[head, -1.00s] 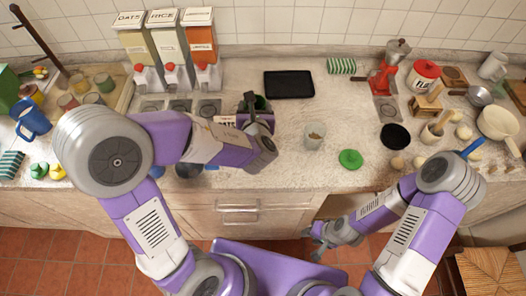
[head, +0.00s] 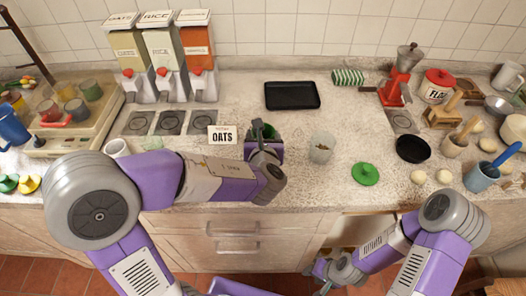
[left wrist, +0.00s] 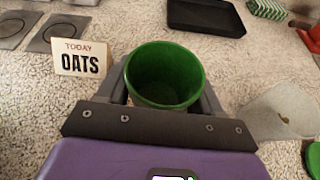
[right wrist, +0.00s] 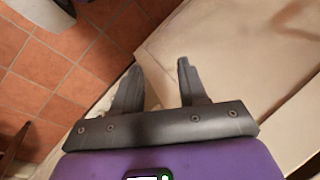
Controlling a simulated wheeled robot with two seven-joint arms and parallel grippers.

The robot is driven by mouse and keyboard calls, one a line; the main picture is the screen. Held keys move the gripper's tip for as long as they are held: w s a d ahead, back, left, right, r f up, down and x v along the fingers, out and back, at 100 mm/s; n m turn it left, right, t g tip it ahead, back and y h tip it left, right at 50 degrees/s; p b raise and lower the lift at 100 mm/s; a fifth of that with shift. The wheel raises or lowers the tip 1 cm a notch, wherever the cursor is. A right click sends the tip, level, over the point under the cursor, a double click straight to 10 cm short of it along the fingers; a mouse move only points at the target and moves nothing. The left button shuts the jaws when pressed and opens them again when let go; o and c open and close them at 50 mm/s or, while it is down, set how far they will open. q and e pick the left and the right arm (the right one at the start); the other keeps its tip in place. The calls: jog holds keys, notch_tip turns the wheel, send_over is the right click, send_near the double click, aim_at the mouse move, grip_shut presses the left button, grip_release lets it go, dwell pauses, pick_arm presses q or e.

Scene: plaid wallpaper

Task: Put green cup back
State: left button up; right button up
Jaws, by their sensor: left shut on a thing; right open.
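The green cup (head: 264,131) is held by my left gripper (head: 266,150) above or on the counter, right of the "TODAY OATS" card (head: 222,135). In the left wrist view the open, dark inside of the cup (left wrist: 165,75) faces the camera, with a finger on each side. I cannot tell whether its base touches the counter. My right gripper (head: 326,277) is low in front of the counter. In the right wrist view its fingers (right wrist: 157,85) are apart and empty.
A tray (head: 88,133) with several coloured cups stands at the left. Three dispensers (head: 160,55) stand behind dark square pads (head: 171,122). A clear glass (head: 320,148), a green lid (head: 365,174) and a black bowl (head: 413,149) are to the right. A black tray (head: 292,95) lies behind.

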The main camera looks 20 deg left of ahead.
pick_arm(q)
notch_tip(320, 180, down, 5)
jog(key=shift+r+b, duration=0.2)
jog(key=shift+b, duration=0.7)
jog(key=shift+r, duration=0.1)
jog(key=o, duration=1.1)
